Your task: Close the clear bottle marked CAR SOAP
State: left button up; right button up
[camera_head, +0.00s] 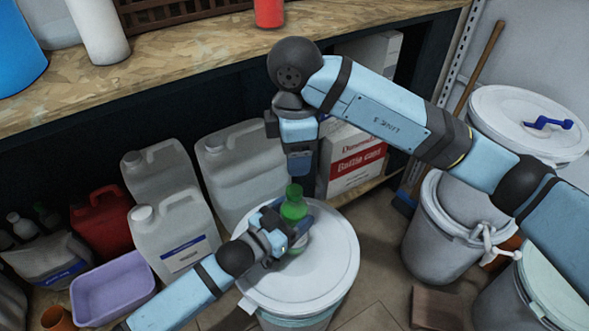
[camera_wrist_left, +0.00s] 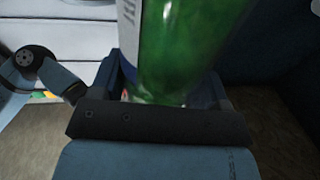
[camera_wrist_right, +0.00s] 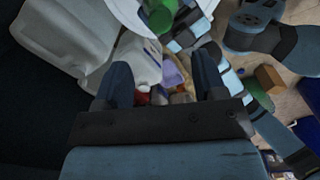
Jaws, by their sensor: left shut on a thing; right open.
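A clear bottle with green contents (camera_head: 293,210) stands roughly upright over the white lid of a drum in the head view. My left gripper (camera_head: 283,232) is shut around its body. In the left wrist view the green bottle (camera_wrist_left: 190,45) fills the space between the fingers, with a partly cut-off white label (camera_wrist_left: 130,18) at its left. A green top (camera_head: 294,190) shows on the bottle; whether it is a seated cap I cannot tell. My right gripper (camera_head: 300,170) is open and empty just above the bottle, pointing down. The bottle's green body also shows in the right wrist view (camera_wrist_right: 161,17).
The white drum lid (camera_head: 325,265) is under the bottle. White jugs (camera_head: 175,230), a red can (camera_head: 100,222) and a lilac basin (camera_head: 112,290) stand left. A wooden workbench (camera_head: 190,55) runs behind. More lidded drums (camera_head: 530,120) stand right, one with a blue handle on top.

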notch_tip(320, 180, up, 2)
jog(key=shift+r, duration=0.15)
pick_arm(q)
jog(key=o, duration=1.8)
jog(key=p+v, duration=0.4)
jog(key=v, duration=0.9)
jog(key=shift+s+a, duration=0.25)
jog(key=shift+a, duration=0.1)
pick_arm(e)
notch_tip(320, 180, up, 4)
